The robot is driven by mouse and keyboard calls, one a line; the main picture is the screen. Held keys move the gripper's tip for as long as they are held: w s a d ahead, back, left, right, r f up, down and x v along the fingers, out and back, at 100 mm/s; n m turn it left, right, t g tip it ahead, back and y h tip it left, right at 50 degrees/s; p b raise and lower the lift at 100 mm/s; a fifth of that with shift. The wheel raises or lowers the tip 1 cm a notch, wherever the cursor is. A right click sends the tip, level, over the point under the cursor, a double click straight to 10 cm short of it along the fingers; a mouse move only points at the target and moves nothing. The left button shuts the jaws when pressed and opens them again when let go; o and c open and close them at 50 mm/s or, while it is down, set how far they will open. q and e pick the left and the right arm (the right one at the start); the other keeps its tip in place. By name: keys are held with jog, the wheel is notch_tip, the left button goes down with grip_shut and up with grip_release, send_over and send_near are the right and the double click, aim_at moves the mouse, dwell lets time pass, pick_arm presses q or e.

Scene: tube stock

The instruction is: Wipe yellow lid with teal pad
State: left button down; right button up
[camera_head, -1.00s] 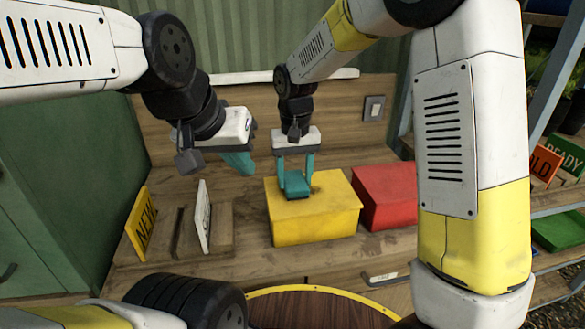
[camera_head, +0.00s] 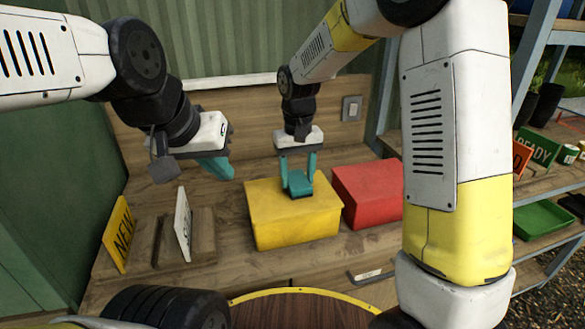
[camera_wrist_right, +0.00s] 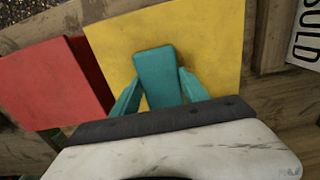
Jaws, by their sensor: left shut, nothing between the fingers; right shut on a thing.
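The yellow box (camera_head: 292,228) stands on the wooden bench, its yellow lid (camera_head: 265,200) shut on top. My right gripper (camera_head: 298,176) points down over the lid and is shut on the teal pad (camera_head: 299,186). The pad is at or just above the lid, right of its middle; I cannot tell whether it touches. In the right wrist view the pad (camera_wrist_right: 157,80) sits between the teal fingers, over the yellow lid (camera_wrist_right: 215,45). My left gripper (camera_head: 216,168) is shut and empty, in the air left of the yellow box.
A red box (camera_head: 366,192) stands close to the right of the yellow one. A yellow NEW sign (camera_head: 119,236) and a white sign (camera_head: 183,224) stand in wooden holders at the left. My right arm hides part of the bench's right side. A shelf with signs stands beyond.

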jog(key=shift+w+d, duration=0.25)
jog(key=shift+d, duration=0.5)
jog(key=shift+r, duration=2.95)
jog(key=shift+r, duration=0.15)
notch_tip(320, 180, up, 3)
jog(key=shift+f, duration=0.15)
jog(key=shift+f, duration=0.1)
